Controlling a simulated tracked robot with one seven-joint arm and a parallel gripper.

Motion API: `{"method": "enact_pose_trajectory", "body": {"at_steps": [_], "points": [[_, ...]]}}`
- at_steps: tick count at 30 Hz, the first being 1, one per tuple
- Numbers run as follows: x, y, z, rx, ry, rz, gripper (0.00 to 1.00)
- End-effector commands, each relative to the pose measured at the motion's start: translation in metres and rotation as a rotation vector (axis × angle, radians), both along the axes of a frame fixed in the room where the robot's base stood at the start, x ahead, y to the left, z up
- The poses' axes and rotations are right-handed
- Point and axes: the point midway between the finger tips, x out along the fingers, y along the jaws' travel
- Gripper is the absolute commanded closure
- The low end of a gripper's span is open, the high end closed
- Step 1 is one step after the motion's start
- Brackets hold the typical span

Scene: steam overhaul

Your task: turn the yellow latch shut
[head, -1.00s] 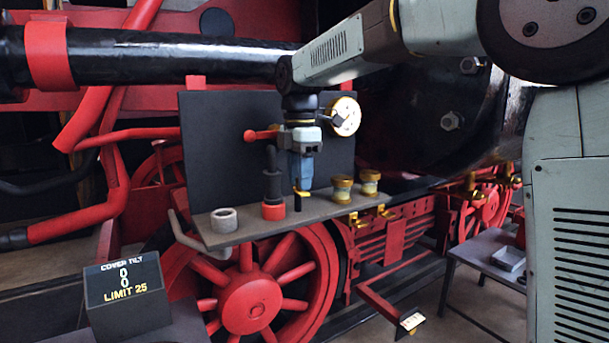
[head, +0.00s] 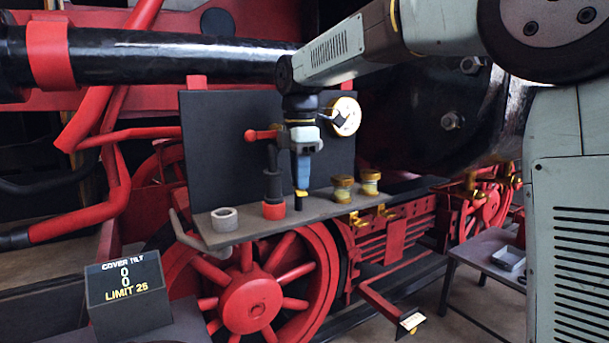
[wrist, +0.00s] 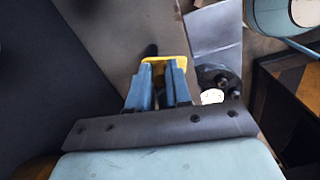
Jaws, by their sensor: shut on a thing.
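The yellow latch (head: 300,193) is on the grey shelf (head: 236,233), near its middle in the head view. My gripper (head: 301,184) points straight down over it and is shut on it. In the wrist view the latch (wrist: 165,60) is a yellow piece between and just beyond the blue fingertips (wrist: 160,80). The fingers hide part of it. A dark rounded end shows at its upper left. I cannot tell its exact angle.
A red-based black fitting (head: 273,190) stands close to the left of my gripper, with a grey ring (head: 224,219) farther left. Two brass cups (head: 343,188) (head: 370,182) stand to the right. A dark panel (head: 225,140) rises behind. A sign (head: 126,290) reads "COVER TILT 0 0 LIMIT 25".

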Motion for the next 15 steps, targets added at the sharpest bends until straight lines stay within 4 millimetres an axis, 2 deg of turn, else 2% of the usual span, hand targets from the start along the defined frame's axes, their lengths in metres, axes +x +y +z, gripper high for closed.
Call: {"method": "enact_pose_trajectory", "body": {"at_steps": [15], "points": [[0.0010, 0.0079, 0.0025, 0.007, -0.008, -0.471, 1.00]]}}
